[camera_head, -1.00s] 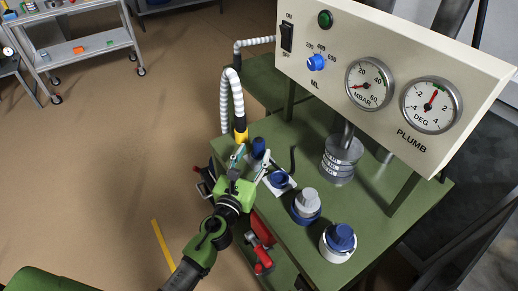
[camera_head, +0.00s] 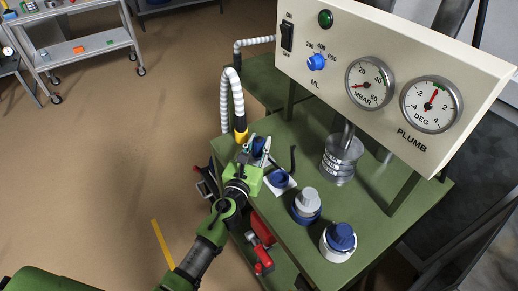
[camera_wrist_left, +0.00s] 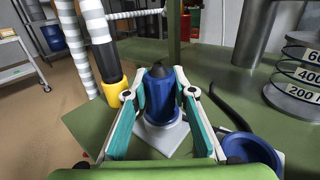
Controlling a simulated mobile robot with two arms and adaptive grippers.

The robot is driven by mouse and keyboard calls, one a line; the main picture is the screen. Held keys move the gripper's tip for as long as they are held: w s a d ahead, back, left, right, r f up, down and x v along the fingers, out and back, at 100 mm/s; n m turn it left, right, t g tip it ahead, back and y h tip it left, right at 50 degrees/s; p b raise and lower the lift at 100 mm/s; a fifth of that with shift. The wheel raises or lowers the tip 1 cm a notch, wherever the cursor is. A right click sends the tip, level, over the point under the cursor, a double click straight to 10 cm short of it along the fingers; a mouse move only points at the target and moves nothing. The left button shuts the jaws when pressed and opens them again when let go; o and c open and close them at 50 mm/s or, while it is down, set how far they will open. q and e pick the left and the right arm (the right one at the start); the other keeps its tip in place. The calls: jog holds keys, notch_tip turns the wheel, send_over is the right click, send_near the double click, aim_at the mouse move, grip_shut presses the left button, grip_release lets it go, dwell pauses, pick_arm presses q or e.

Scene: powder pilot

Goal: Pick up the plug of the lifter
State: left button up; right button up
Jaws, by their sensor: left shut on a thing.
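The blue plug (camera_head: 258,146) stands upright at the left part of the green bench, beside the yellow end of the white ribbed hose (camera_head: 240,133). In the left wrist view the blue plug (camera_wrist_left: 159,96) is a dark-topped cylinder over a pale square plate (camera_wrist_left: 160,138). My left gripper (camera_head: 256,150) is shut on it, with one teal-padded finger on each side in the left wrist view (camera_wrist_left: 160,92). I cannot tell whether the plug touches the plate. My right gripper is not in view.
A blue ring-shaped cup (camera_head: 279,179) sits close to the right of the gripper. Grey-and-blue (camera_head: 306,201) and blue-and-white (camera_head: 339,238) capped jars stand nearer. Stacked metal weights (camera_head: 341,160) stand behind. The gauge panel (camera_head: 390,70) overhangs the bench (camera_head: 300,135).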

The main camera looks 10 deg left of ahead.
pick_arm(q)
jog(key=shift+r+p, duration=0.75)
jog(key=shift+r, duration=0.1)
notch_tip(320, 180, up, 2)
jog(key=shift+a+r+p, duration=0.1)
jog(key=shift+r+p, duration=0.15)
jog(key=shift+p, duration=0.75)
jog(key=s+a+r+p, duration=0.3)
jog(key=s+a+r, duration=0.5)
jog(key=s, duration=0.3)
jog(key=shift+a+r, duration=0.2)
jog(key=shift+r, duration=0.2)
